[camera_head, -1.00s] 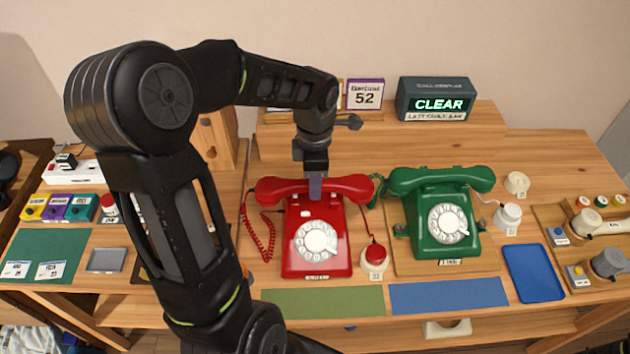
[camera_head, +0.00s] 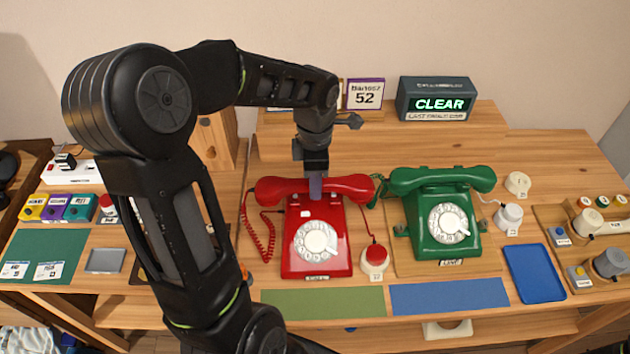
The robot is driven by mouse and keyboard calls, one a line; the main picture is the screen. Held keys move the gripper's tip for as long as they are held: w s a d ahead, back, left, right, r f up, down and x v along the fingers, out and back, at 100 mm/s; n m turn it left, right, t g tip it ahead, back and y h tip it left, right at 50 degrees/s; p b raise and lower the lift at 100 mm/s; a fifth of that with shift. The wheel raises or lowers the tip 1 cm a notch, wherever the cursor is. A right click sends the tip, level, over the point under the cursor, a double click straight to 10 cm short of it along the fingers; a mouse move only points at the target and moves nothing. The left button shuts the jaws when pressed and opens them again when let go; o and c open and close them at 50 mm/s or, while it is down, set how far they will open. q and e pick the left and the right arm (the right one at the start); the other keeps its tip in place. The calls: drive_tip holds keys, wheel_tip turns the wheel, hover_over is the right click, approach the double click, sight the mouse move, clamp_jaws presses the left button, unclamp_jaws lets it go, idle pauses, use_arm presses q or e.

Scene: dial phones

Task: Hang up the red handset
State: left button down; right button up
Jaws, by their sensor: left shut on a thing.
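The red handset (camera_head: 347,187) lies across the top of the red dial phone (camera_head: 318,252), at its cradle. Its curly red cord (camera_head: 268,238) hangs at the left of the phone. My left gripper (camera_head: 315,187) points down from above and is shut on the middle of the red handset. I cannot tell whether the handset rests fully in the cradle, as the gripper hides part of it. My right gripper is not in view.
The green phone (camera_head: 448,225) with its handset on stands close to the right. A red-topped button (camera_head: 374,258) sits between the phones. A display reading CLEAR (camera_head: 437,100) stands behind. Green (camera_head: 322,302) and blue (camera_head: 449,295) mats lie in front.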

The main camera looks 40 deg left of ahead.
use_arm(q)
drive_tip(key=shift+f+b, duration=1)
drive_tip(key=shift+f, duration=0.1)
drive_tip(key=c, duration=1)
unclamp_jaws()
wheel_tip(320, 180, up, 8)
drive_tip(key=shift+b, duration=0.3)
drive_tip(key=shift+s+f, duration=0.1)
idle(0.4)
